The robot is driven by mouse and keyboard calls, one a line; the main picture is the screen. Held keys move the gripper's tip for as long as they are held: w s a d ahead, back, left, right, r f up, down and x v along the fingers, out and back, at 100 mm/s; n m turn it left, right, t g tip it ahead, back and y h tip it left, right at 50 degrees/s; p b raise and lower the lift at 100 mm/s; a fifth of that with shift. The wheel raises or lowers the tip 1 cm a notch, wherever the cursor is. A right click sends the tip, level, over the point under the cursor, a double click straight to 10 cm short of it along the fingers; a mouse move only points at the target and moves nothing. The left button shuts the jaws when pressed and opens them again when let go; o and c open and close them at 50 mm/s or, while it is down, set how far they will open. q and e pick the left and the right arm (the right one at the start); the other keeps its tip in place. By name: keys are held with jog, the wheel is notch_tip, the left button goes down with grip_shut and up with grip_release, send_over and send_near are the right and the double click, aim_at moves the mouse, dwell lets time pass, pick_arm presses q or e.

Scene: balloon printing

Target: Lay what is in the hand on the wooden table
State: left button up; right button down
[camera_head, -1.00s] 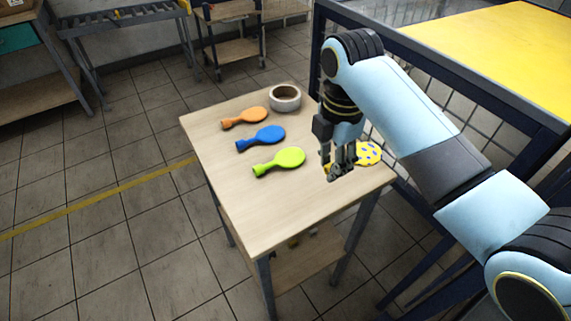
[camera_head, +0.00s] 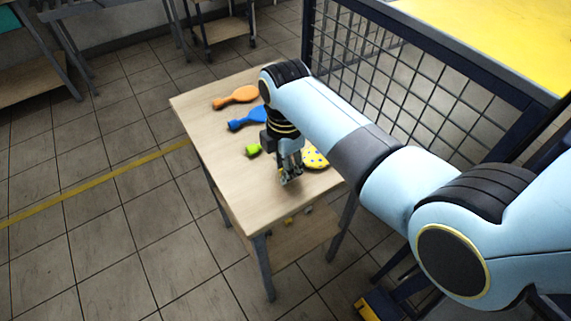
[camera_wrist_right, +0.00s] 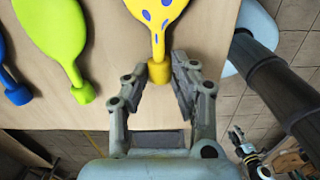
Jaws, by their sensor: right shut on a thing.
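My right gripper (camera_head: 290,181) is low over the wooden table (camera_head: 243,198), near its right-hand side. It is shut on the yellow balloon (camera_head: 315,157) with blue spots. In the right wrist view the fingers (camera_wrist_right: 164,66) close around the yellow neck of this balloon (camera_wrist_right: 155,18). The balloon lies flat, at or just above the tabletop; I cannot tell if it touches. A small gripper-like part, seemingly my left gripper (camera_wrist_right: 246,148), shows at the lower right of the wrist view, too small to read.
A green balloon (camera_wrist_right: 58,38), a blue one (camera_head: 246,118) and an orange one (camera_head: 236,97) lie on the table, left of my right arm. The front of the tabletop is bare. A dark mesh fence (camera_head: 400,70) stands beyond the table's right side.

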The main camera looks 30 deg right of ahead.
jog(key=shift+f, duration=0.1)
jog(key=c, duration=1.1)
grip_release()
notch_tip(320, 180, up, 12)
jog(key=shift+r+p, duration=0.15)
jog(key=shift+p, duration=0.15)
